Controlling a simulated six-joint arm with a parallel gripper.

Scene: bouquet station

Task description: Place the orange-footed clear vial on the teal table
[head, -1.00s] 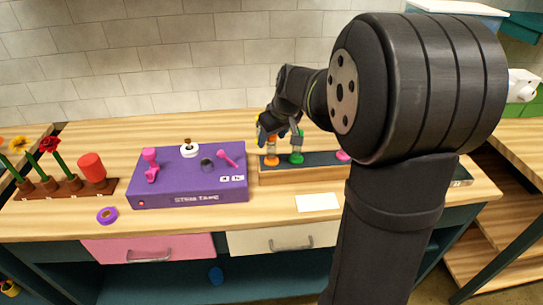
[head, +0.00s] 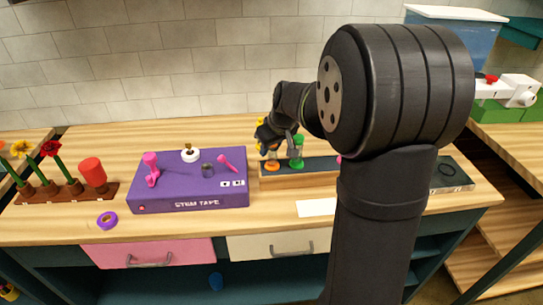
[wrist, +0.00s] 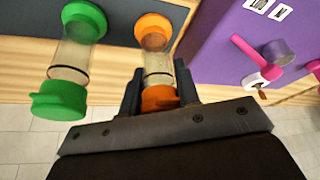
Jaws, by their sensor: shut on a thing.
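The orange-footed clear vial (wrist: 158,66) shows in the wrist view, with an orange cap at its near end and its orange foot at the dark rack top. My gripper (wrist: 160,88) has a finger on each side of it, shut on it close to the cap. In the head view my gripper (head: 270,140) is over the left end of the rack, with the orange foot (head: 272,165) below it; the rest of the vial is mostly hidden. I cannot tell whether the foot touches the rack. I cannot single out the teal table.
A green-capped clear vial (wrist: 72,62) stands close beside the held one; it also shows in the head view (head: 297,150). The wooden rack (head: 290,178) has a dark top. A purple stem tape box (head: 190,185) is to its left.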

